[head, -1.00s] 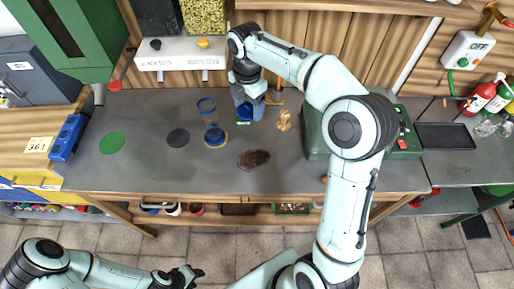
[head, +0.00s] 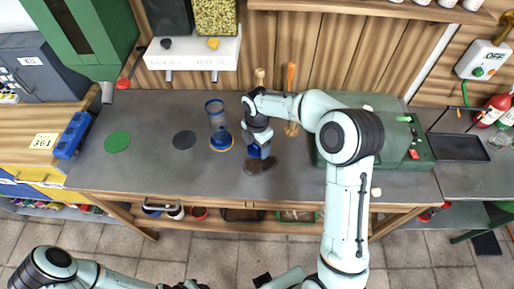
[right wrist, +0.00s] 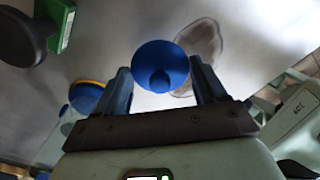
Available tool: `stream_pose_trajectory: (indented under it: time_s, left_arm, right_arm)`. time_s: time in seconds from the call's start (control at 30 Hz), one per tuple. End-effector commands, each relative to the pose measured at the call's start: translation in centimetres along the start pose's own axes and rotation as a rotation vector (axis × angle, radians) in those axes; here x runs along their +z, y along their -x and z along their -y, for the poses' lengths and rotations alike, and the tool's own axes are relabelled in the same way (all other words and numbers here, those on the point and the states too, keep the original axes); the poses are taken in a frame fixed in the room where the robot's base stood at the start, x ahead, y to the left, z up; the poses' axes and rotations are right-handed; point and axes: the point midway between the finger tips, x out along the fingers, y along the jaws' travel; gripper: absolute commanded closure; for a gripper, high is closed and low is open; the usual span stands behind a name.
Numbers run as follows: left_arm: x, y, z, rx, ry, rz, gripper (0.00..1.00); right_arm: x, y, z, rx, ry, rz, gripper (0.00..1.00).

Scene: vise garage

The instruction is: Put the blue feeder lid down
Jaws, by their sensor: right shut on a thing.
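My right gripper (head: 259,147) is shut on the blue feeder lid (head: 262,151) above the grey bench, beside a dark oval patch. In the right wrist view the lid (right wrist: 160,64) is a round blue disc with a small knob, between the two fingers (right wrist: 161,90). A clear feeder tube (head: 216,116) with a blue rim stands just left of the gripper, with blue and orange at its foot. My left gripper (head: 188,285) is cut off by the bottom edge of the head view, and its jaws cannot be made out.
The dark oval patch (head: 254,168) lies below the gripper. A green machine (head: 400,155) is at the right. A white seed dispenser shelf (head: 192,54) hangs behind.

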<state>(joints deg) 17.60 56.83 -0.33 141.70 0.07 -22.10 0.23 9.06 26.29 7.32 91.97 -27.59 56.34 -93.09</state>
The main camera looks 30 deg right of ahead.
Motion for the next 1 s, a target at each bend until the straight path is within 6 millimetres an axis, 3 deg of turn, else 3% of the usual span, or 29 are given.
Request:
stream_pose_trajectory:
  time_s: [0.1, 0.5, 0.53, 0.6, 0.87, 1.0]
  left_arm:
    - [0.1, -0.2, 0.1, -0.001, 0.001, 0.002, 0.57]
    - [0.2, -0.4, 0.2, -0.001, 0.001, 0.003, 0.57]
    - [0.2, -0.3, 0.2, -0.001, 0.001, 0.003, 0.57]
    - [0.2, -0.3, 0.2, -0.001, 0.001, 0.002, 0.57]
    - [0.2, -0.3, 0.2, -0.001, 0.001, 0.002, 0.57]
    - [0.1, -0.1, 0.1, 0.000, 0.000, 0.001, 0.57]
  right_arm:
    - [0.0, -1.8, 0.1, -0.003, 0.001, -0.001, 0.58]
    - [0.0, -2.2, 0.1, -0.001, 0.001, 0.000, 0.58]
    - [0.0, -2.2, 0.0, 0.000, 0.001, 0.000, 0.19]
    - [0.0, -2.1, 0.0, 0.000, 0.001, 0.000, 0.04]
    - [0.0, -2.1, 0.0, 0.000, 0.001, 0.000, 0.04]
    - [0.0, -1.1, 0.0, 0.002, 0.000, 0.001, 0.04]
